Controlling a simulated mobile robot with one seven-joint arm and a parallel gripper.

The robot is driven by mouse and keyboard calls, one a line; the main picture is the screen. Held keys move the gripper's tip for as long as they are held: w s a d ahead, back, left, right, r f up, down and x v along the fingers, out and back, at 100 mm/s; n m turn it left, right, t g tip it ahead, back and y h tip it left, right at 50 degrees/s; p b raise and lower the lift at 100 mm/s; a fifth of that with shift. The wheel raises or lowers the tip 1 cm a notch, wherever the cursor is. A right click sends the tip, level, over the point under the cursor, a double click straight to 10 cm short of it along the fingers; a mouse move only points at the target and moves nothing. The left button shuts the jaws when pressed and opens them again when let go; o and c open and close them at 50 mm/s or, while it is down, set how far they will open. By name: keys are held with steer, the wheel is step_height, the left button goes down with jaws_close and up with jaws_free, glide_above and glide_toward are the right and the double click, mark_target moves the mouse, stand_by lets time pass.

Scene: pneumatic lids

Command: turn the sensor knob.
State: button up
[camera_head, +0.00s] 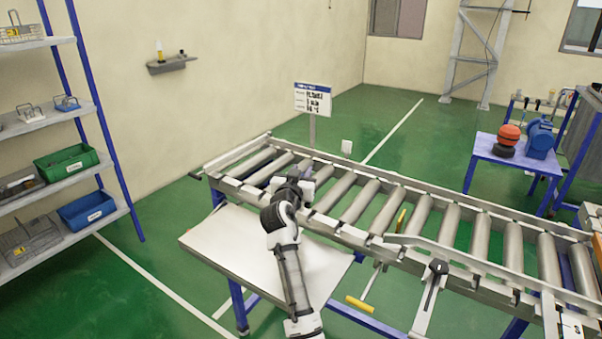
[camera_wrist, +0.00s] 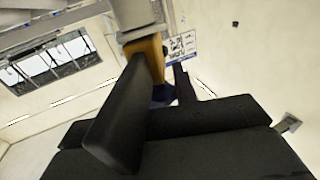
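My arm reaches over the white side table to the near rail of the roller conveyor, and my gripper (camera_head: 300,186) is at that rail. In the wrist view the two black fingers of my gripper (camera_wrist: 159,78) stand apart. An orange block (camera_wrist: 150,56) under a grey housing (camera_wrist: 138,16) shows between them, close to the left finger. I cannot tell whether they touch. A gap shows between the block and the right finger. I cannot tell for sure whether this block is the sensor knob. In the head view my gripper hides that spot.
The roller conveyor (camera_head: 412,212) runs to the right. A black-topped lever (camera_head: 438,268) and a yellow handle (camera_head: 358,303) are at its near side. A sign (camera_head: 313,99) stands behind it. A shelf rack (camera_head: 68,166) is on the left.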

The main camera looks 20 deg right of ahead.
steer(key=c, duration=0.5)
